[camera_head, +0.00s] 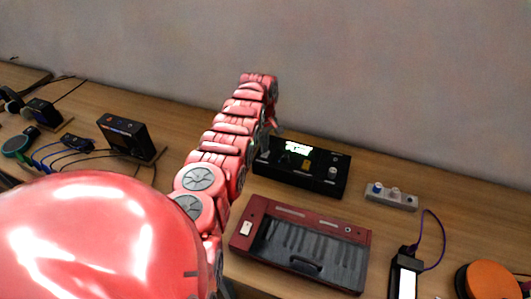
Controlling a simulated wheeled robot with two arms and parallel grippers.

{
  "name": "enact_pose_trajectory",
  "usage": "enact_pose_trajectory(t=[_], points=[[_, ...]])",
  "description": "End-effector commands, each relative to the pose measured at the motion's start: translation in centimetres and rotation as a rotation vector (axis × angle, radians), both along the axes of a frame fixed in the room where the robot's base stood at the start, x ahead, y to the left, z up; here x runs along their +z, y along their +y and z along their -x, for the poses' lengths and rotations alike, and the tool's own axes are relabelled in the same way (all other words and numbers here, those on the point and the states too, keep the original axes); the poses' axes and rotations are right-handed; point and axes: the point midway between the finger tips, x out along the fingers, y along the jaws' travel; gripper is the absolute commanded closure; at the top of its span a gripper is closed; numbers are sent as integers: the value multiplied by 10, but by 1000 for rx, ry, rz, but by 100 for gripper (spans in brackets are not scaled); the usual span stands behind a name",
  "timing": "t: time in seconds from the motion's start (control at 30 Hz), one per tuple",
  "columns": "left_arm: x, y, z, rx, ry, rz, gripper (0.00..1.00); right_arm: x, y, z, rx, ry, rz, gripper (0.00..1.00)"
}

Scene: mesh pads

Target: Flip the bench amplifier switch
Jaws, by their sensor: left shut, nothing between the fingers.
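A dark red box (300,244) with a grey ribbed top and a black handle stands at the front centre; a white rocker switch (246,228) is at its left end. Behind it stands a black box (318,177) with a bright panel and a round knob. I cannot tell for sure which is the bench amplifier. My red left arm reaches over from the lower left and bends down at the back. My left gripper (271,122) is small in view, shut and empty, beside the black box's back left corner and apart from the white switch. My arm hides part of the black box's left side.
A grey strip with knobs (391,196) lies at the right. A white-screened device with a purple cable (405,270) and an orange round pad (491,281) are at the front right. A dark device (125,134) and cables lie at the left. The wall closes the back.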

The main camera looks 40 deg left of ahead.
Motion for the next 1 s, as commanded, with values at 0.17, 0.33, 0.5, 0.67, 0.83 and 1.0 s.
enact_pose_trajectory(t=[0.17, 0.33, 0.5, 0.67, 0.83, 1.0], points=[[0, 0, 0, 0, 0, 0, 100, 0, 0, 0, 0, 0, 0, 50], [0, 0, 0, 0, 0, 0, 100, 0, 0, 0, 0, 0, 0, 50], [0, 0, 0, 0, 0, 0, 100, 0, 0, 0, 0, 0, 0, 50], [-2, 0, 0, 0, 0, 0, 100, -2, 0, 0, 0, 0, 0, 50], [-5, 0, 0, 0, 0, 0, 100, -4, 0, 0, 0, 0, 0, 50], [-7, 0, 0, 0, 0, 0, 100, -6, 0, 0, 0, 0, 0, 50]])
